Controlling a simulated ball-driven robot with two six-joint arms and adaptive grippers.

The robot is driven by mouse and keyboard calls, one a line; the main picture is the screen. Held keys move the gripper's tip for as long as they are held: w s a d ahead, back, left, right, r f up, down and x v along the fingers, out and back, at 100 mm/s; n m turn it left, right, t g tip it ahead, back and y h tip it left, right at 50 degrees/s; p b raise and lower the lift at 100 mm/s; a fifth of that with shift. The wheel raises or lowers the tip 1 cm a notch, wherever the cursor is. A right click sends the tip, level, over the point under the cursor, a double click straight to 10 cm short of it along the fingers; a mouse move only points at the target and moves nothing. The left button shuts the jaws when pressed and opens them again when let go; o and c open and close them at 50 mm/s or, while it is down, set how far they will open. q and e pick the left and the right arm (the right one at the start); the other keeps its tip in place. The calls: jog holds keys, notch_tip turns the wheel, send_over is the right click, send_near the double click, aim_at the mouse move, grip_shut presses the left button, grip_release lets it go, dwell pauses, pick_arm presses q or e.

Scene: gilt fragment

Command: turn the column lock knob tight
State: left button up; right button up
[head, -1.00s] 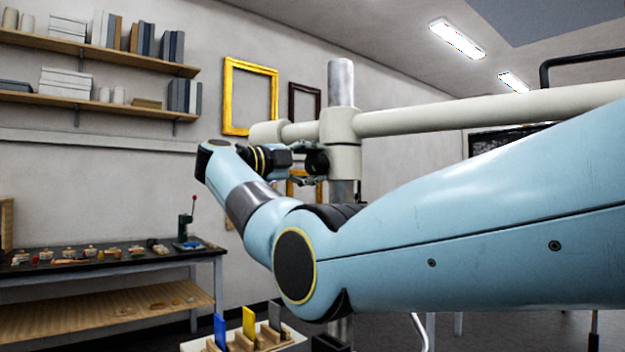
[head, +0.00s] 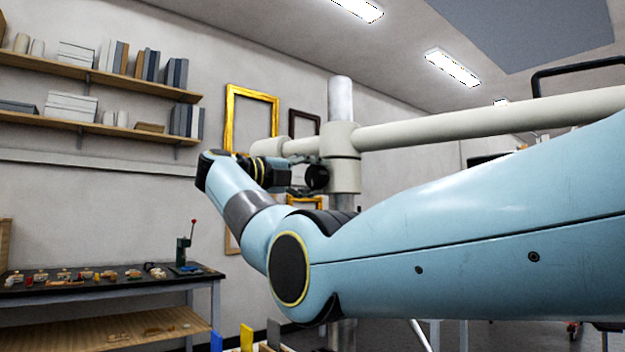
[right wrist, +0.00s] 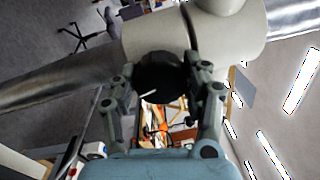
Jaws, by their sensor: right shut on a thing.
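The column lock knob (head: 316,177) is a round black knob on the side of the cream clamp collar (head: 342,150), which sits around the upright metal column (head: 341,98). My right gripper (head: 303,178) is at the knob, coming from the left on the blue arm. In the right wrist view the black knob (right wrist: 161,76) shows against the cream collar (right wrist: 225,35). The two fingers of my right gripper (right wrist: 162,88) stand on either side of it, shut on it. A short pale line shows on the knob's face. My left gripper is in neither view.
A cream boom (head: 490,118) runs right from the collar. A gold frame (head: 229,118) and a dark frame hang on the wall behind. A dark bench (head: 100,290) with small items and a green press (head: 186,252) stands at the left, below shelves (head: 95,75).

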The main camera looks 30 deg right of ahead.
jog(key=o, duration=1.2)
jog(key=shift+c, duration=0.2)
jog(key=s+a, duration=0.1)
jog(key=a, duration=1.1)
jog(key=shift+f, duration=0.35)
